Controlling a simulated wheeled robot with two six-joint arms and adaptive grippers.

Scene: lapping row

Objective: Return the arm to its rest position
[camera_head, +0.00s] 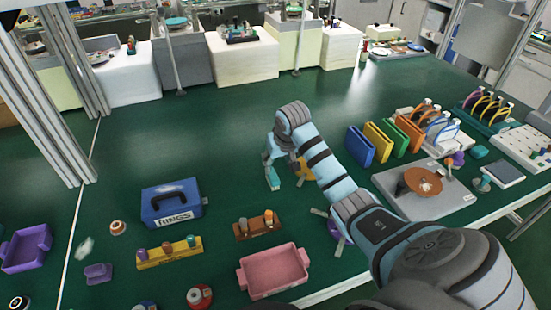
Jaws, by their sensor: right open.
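My right gripper (285,178) hangs low over the green surface near the middle of the head view, at the end of my right arm, which reaches in from the lower right. Its teal fingers are apart, and I see nothing held between them. A yellow-orange round thing (303,168) lies just right of the fingers, partly hidden by the arm. My left arm and gripper are not in view.
A blue RINGS box (171,202), a pink tray (274,272) and peg blocks (169,252) lie left of my arm. Coloured upright panels (361,147) and a grey plate with a brown disc (423,180) are to the right. The green surface beyond the gripper is clear.

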